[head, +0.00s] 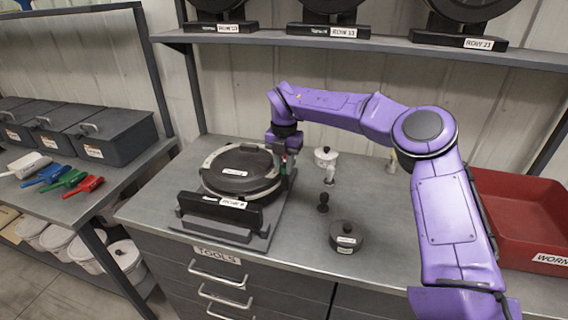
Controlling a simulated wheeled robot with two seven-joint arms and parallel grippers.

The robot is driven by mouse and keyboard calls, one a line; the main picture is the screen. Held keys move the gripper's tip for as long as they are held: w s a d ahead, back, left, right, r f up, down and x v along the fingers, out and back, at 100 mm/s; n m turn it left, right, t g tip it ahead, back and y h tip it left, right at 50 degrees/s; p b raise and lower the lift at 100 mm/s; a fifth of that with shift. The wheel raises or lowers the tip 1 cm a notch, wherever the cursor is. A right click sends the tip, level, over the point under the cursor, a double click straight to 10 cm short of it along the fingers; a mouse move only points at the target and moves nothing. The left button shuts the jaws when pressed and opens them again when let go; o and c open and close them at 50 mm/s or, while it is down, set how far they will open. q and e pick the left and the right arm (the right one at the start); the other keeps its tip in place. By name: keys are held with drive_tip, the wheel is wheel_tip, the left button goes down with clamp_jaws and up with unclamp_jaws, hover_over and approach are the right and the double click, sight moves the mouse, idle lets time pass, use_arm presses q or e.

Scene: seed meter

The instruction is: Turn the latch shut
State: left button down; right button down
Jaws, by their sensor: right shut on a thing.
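The seed meter (240,172) is a round black housing with a pale rim, standing on a grey base with a labelled black plate in front. Its lid lies flat on top. My right gripper (283,155) has come down at the right rear edge of the meter. It is shut on the latch there; the fingers and the arm's wrist hide most of the latch, so I cannot tell its angle. My left gripper is not in view.
A round black pot (346,238), a small black knob (323,204), a white knob-shaped piece (330,176) and a white lidded pot (326,155) stand right of the meter. A red bin (520,215) is at the far right. Shelf above holds labelled black units.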

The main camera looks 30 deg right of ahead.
sight(283, 166)
drive_tip(key=n, duration=0.1)
drive_tip(key=n+p, duration=0.1)
drive_tip(key=n, duration=0.1)
drive_tip(key=shift+w+d+r+n, duration=0.1)
drive_tip(key=shift+d+r+n, duration=0.05)
drive_tip(key=shift+n, duration=0.15)
drive_tip(key=shift+n+p, duration=0.45)
drive_tip(key=shift+n, duration=0.95)
drive_tip(key=shift+f, duration=0.2)
drive_tip(key=c, duration=0.9)
unclamp_jaws()
drive_tip(key=shift+c, duration=0.2)
drive_tip(key=shift+w+f, duration=0.15)
wheel_tip(283, 166, up, 11)
drive_tip(key=b, duration=0.1)
drive_tip(key=shift+f+b, duration=0.2)
drive_tip(key=shift+b, duration=0.15)
